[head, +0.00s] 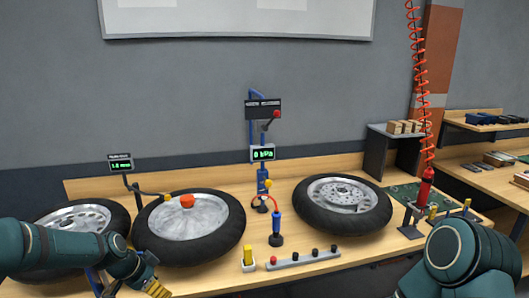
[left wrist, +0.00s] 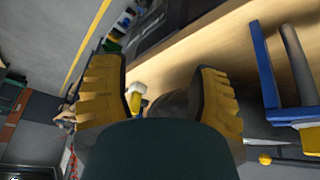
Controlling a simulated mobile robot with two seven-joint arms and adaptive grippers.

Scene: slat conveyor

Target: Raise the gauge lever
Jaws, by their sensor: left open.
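A blue gauge post (head: 262,180) stands at the back of the bench, with a display (head: 262,153) reading 0 hPa. A thin lever with a red knob (head: 276,114) shows beside the dark box near its top. A second display (head: 121,163) at left has a bent arm reaching toward a wheel; I cannot tell for certain which part is the gauge lever. My left gripper (head: 154,287) is low at the bench's front edge, well apart from both displays. In the left wrist view its yellow-padded fingers (left wrist: 160,95) are open. My right gripper is out of frame.
Several tyred wheels lie on the bench, including one at centre left (head: 190,252) and one at right (head: 345,222). A blue-and-red handle (head: 276,227) and a button strip (head: 303,258) stand between them. A red coiled hose (head: 418,80) hangs at right.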

